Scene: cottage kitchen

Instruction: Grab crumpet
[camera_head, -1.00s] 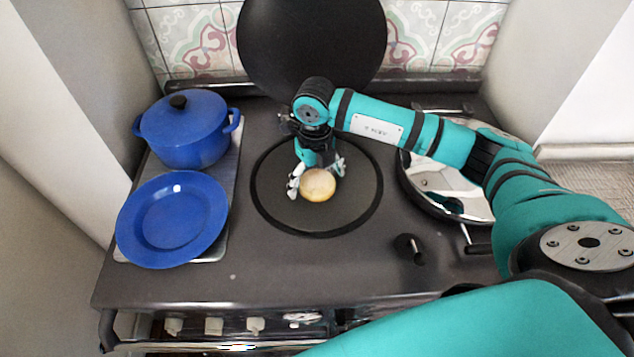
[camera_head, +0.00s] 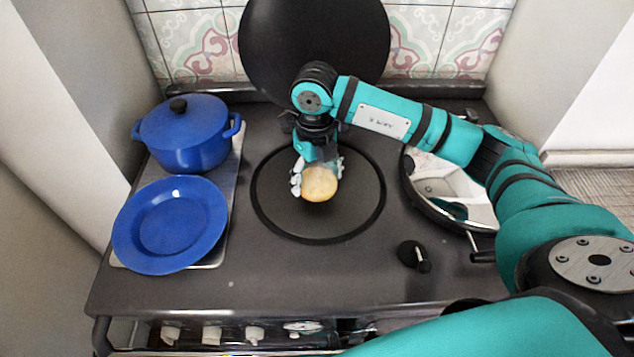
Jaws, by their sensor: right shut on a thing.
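The crumpet (camera_head: 319,184) is a round, pale golden disc over the dark round hotplate (camera_head: 345,222) in the middle of the stove. My right gripper (camera_head: 317,178) comes from above and behind it. Its fingers are shut on the crumpet, one at each side. The crumpet looks tilted and a little above the hotplate, though the exact gap is hard to tell. My left gripper is not in view.
A blue plate (camera_head: 172,228) and a lidded blue pot (camera_head: 187,140) stand on a metal tray at the left. A raised round black lid (camera_head: 312,45) is behind the hotplate. A shiny round cover (camera_head: 445,188) lies at the right.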

